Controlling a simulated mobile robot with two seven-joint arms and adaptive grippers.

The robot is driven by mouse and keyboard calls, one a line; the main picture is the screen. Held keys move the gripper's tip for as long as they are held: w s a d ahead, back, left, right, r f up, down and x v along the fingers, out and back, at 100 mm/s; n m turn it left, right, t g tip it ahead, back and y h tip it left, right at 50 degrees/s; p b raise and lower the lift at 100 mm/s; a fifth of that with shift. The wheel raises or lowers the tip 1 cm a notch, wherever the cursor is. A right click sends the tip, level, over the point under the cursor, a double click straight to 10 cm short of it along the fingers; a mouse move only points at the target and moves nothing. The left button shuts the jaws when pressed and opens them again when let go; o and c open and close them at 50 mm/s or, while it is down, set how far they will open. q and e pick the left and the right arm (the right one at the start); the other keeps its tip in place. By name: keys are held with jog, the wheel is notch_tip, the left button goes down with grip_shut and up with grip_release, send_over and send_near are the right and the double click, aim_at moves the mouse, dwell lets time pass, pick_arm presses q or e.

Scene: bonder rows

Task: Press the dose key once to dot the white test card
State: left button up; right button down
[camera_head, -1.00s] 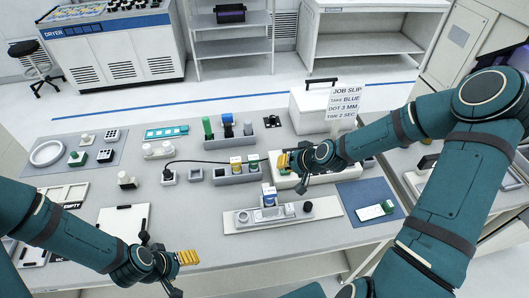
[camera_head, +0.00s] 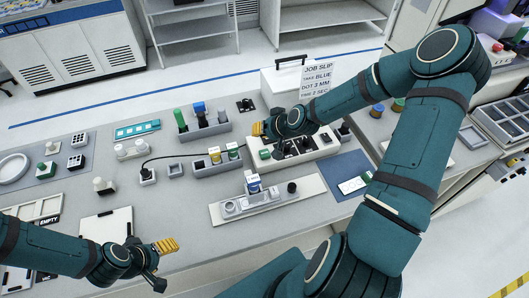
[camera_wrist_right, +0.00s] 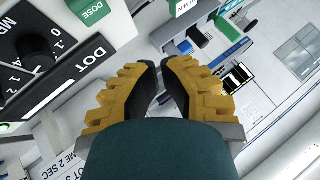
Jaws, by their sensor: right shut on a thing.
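The dispenser control box (camera_head: 325,150) is white with black knobs. Its green DOSE key (camera_head: 265,153) sits at the left end and also shows at the top left of the right wrist view (camera_wrist_right: 90,8). My right gripper (camera_head: 257,128) appears above and behind the key in the picture, apart from it. In the right wrist view its yellow fingers (camera_wrist_right: 163,80) are close together; what they hold cannot be made out. A white card (camera_head: 354,185) lies on the blue mat (camera_head: 335,165); whether it is the test card is unclear. My left gripper (camera_head: 166,245) is low at the left, its opening unclear.
A fixture plate (camera_head: 305,190) with a blue-labelled bottle (camera_head: 253,184) stands in front of the box. A white case with the job slip (camera_head: 318,80) is behind it. A holder with bottles (camera_head: 218,163) and a cable are to the left.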

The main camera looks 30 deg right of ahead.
pick_arm(q)
notch_tip(320, 180, down, 2)
jog(key=shift+f+b, duration=0.15)
jog(key=shift+b, duration=1)
pick_arm(e)
send_over(261, 152)
notch_tip(261, 152, down, 5)
jog(key=shift+s+f, duration=0.1)
pick_arm(q)
jog(key=shift+f+b, duration=0.75)
jog(key=shift+f, duration=0.1)
pick_arm(e)
jog(key=shift+f, duration=0.9)
jog(key=shift+f, duration=0.1)
pick_arm(q)
jog(key=shift+f+b, duration=0.4)
pick_arm(e)
jog(key=shift+f, duration=0.35)
pick_arm(q)
jog(key=shift+f+b, duration=0.5)
pick_arm(e)
jog(key=shift+s+f, duration=0.1)
jog(key=shift+f, duration=0.45)
jog(key=shift+r, duration=0.1)
pick_arm(q)
jog(key=shift+r+p, duration=0.65)
pick_arm(e)
jog(key=shift+r, duration=0.9)
